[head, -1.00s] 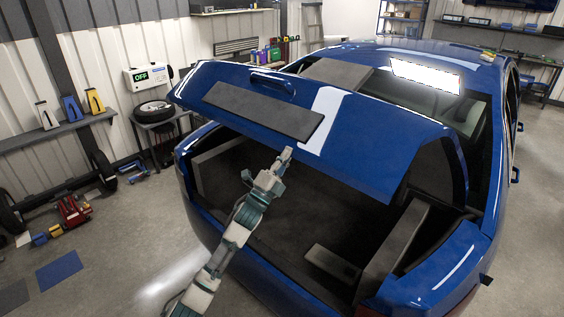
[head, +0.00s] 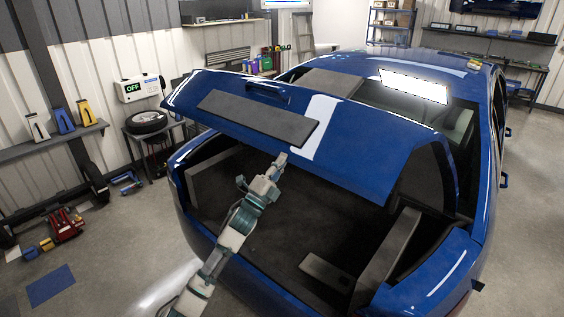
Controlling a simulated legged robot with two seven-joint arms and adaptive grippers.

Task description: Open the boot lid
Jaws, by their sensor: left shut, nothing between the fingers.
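The blue boot lid (head: 345,150) of the car stands raised above the boot opening, its panel tilted and a handle recess (head: 268,93) near its far left edge. A dark grey pad (head: 258,117) lies on the lid. Below it, the dark boot (head: 270,230) is open to view. My left gripper (head: 281,160) is shut and empty, its tip near the lid's lower edge, over the boot opening. I cannot tell whether it touches the lid. My right gripper is not in view.
Inside the boot are a grey block (head: 325,270) and a tall side panel (head: 388,255). A shelf (head: 50,140) and small table (head: 150,128) stand at the left wall.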

